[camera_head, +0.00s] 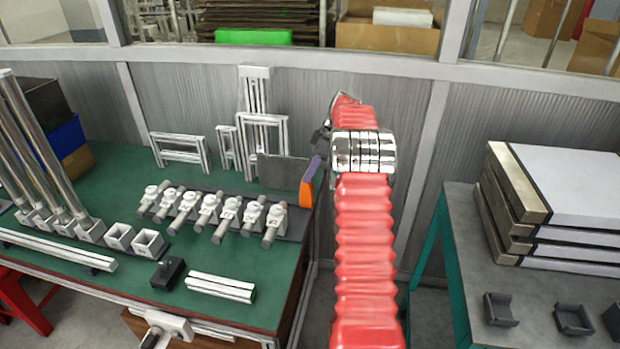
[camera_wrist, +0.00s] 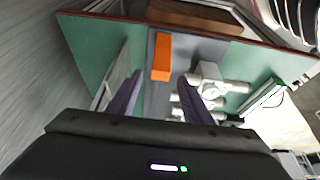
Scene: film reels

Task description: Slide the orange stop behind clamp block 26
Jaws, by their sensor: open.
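The orange stop (camera_head: 306,194) stands at the right end of a dark rail (camera_head: 291,222) on the green bench. In the wrist view the orange stop (camera_wrist: 161,57) shows between the lines of my two purple fingers. My gripper (camera_wrist: 160,75) is open and empty, with a gap on both sides of the stop. In the head view only a purple finger of my gripper (camera_head: 312,169) shows, just above the stop. Several grey clamp blocks with knobs sit in a row on the rail. The end one (camera_head: 275,219) is nearest the stop and also shows in the wrist view (camera_wrist: 209,88). Block numbers are not legible.
A grey plate (camera_head: 283,172) stands upright behind the rail's right end. White frames (camera_head: 181,148) stand at the back. A black box (camera_head: 168,273) and a white bar (camera_head: 221,287) lie in front. Bench space between rail and front is partly clear.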

